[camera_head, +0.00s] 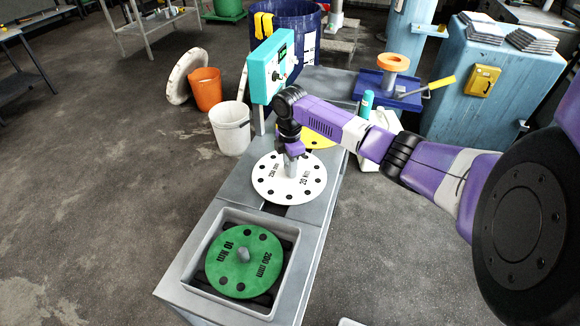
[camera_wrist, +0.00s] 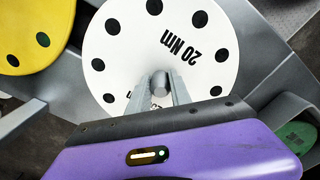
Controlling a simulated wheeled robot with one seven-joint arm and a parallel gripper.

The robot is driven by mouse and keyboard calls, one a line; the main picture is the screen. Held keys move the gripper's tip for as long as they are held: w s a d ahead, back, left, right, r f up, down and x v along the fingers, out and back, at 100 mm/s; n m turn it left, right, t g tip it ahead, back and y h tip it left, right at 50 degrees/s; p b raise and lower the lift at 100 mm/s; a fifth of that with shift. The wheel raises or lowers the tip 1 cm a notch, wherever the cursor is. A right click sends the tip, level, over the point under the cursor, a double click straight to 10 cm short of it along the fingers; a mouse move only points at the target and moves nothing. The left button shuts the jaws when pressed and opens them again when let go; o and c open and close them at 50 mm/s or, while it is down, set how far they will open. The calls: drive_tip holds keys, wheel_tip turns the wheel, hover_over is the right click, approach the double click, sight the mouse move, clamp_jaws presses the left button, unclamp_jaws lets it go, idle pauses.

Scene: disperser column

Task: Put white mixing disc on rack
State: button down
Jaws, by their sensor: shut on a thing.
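The white mixing disc (camera_head: 268,190), marked 20 Nm and 250 mm, has black holes around its rim and a grey central post. It lies roughly flat over the middle of the grey bench. In the wrist view the white disc (camera_wrist: 125,45) fills the middle. My gripper (camera_head: 291,172) comes down from above, and its fingers (camera_wrist: 160,90) are shut on the disc's central post. I cannot tell whether the disc touches the bench. No rack can be made out with certainty.
A green disc (camera_head: 243,262) lies in the square recess at the bench's near end. A yellow disc (camera_head: 322,136) is behind the white one. A teal control box (camera_head: 272,66) stands on the left edge. White (camera_head: 231,128) and orange (camera_head: 206,89) buckets stand on the floor left.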

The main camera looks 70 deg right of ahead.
drive_tip(key=shift+f, duration=0.1)
drive_tip(key=c, duration=1.1)
unclamp_jaws()
wheel_tip(320, 180, up, 8)
drive_tip(key=shift+f+b, duration=0.1)
drive_tip(key=shift+b, duration=0.25)
